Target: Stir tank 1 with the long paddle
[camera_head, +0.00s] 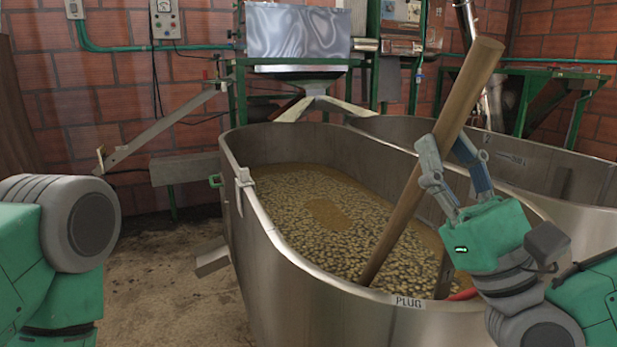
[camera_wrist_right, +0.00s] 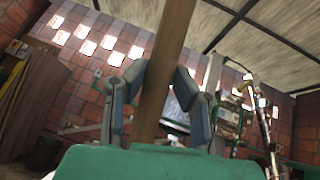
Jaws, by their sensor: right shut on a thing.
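A long wooden paddle (camera_head: 432,160) slants from upper right down into a steel tank (camera_head: 262,262) with a PLUG label on its near rim. The paddle's lower end is hidden in the tank's brown liquid and beans (camera_head: 330,205). My right gripper (camera_head: 450,160) is shut on the paddle's shaft above the tank's right side. In the right wrist view, the shaft (camera_wrist_right: 168,70) runs up between the two fingers (camera_wrist_right: 160,85). My left arm shows at the left edge of the head view, but its gripper is out of view.
A second steel tank (camera_head: 545,165) stands beside the first on the right. A metal hopper (camera_head: 298,32) on a green frame and a slanted chute (camera_head: 165,130) stand behind. Bare floor (camera_head: 165,250) lies left of the tank.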

